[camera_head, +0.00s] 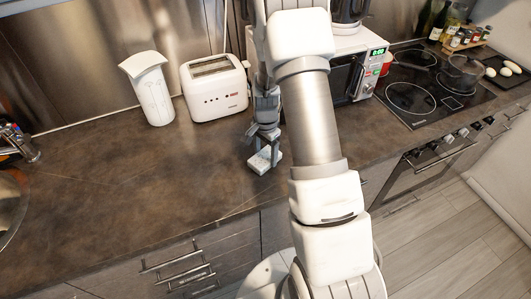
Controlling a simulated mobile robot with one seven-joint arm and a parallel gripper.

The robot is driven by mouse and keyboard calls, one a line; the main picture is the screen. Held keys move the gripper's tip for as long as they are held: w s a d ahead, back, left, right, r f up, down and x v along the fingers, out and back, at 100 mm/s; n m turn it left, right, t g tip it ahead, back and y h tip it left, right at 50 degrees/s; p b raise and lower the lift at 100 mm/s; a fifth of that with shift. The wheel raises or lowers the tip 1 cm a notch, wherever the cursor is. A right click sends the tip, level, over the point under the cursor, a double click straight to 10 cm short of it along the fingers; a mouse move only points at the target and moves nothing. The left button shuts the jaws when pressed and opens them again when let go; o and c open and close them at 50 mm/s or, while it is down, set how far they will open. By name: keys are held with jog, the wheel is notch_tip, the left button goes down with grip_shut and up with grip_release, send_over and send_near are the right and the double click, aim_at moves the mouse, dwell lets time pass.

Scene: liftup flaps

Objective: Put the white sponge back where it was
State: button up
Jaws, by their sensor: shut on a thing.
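The white sponge (264,160) is a small pale block near the front edge of the brown countertop (130,196), left of my arm. My gripper (264,149) points down and is shut on the sponge. The fingers cover part of its top and far side. The sponge is at or just above the counter surface; I cannot tell whether it touches.
A white toaster (215,88) and a white container (149,90) stand at the back left. A microwave (362,76) is behind my arm, with a stovetop (425,85) to its right. A sink (10,205) is at far left. The counter left of my gripper is clear.

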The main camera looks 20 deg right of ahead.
jog(key=shift+f, duration=0.2)
jog(key=o, duration=1.1)
jog(key=shift+o, duration=0.2)
jog(key=shift+r, duration=0.1)
